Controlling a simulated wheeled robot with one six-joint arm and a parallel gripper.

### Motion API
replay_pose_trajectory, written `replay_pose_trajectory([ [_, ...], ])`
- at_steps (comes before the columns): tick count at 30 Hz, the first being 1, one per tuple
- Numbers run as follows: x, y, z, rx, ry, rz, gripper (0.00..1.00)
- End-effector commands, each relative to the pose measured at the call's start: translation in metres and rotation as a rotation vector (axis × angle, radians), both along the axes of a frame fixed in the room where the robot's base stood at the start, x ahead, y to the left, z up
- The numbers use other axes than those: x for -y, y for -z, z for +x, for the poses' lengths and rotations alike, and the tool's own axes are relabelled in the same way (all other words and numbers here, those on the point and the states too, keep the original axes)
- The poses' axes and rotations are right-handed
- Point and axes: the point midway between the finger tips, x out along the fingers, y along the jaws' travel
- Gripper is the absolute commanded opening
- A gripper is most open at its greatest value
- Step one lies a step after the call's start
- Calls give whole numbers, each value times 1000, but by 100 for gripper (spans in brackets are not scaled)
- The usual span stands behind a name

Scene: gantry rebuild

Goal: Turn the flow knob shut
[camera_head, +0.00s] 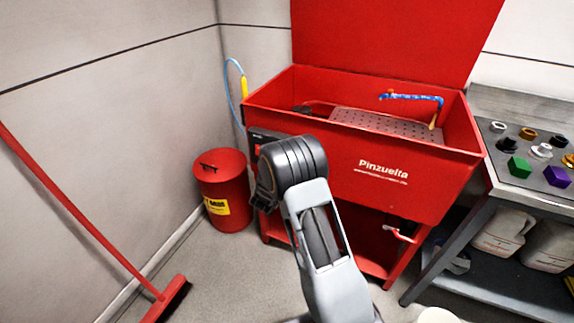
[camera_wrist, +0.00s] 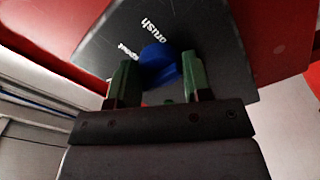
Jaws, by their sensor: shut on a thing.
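The blue flow knob (camera_wrist: 158,60) sits on a dark control panel (camera_wrist: 215,50) with white lettering in the wrist view. My gripper (camera_wrist: 160,76) has its two green fingers on either side of the knob and is shut on it. The fingers hide part of the knob's sides. In the head view the dark panel (camera_head: 254,136) shows at the left front of the red parts washer (camera_head: 420,205). There, my arm hides the knob and the fingertips.
A red bin (camera_head: 222,190) stands left of the washer. A red broom (camera_head: 90,225) leans at the far left. A grey workbench (camera_head: 500,190) with several knobs and coloured blocks is at the right.

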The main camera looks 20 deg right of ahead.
Motion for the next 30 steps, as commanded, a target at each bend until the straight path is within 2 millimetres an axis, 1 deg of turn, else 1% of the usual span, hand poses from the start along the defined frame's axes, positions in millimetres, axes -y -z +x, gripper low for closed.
replay_pose_trajectory([
  [5,1,0,0,0,3,-1,22],
  [6,1,0,0,0,3,-1,48],
  [13,0,0,0,0,0,0,70],
  [20,-1,0,0,0,-1,0,70],
  [23,-5,-1,-3,0,-2,0,70],
  [26,-15,-1,-11,-2,-4,0,70],
  [30,-35,-1,-30,-2,-5,0,70],
])
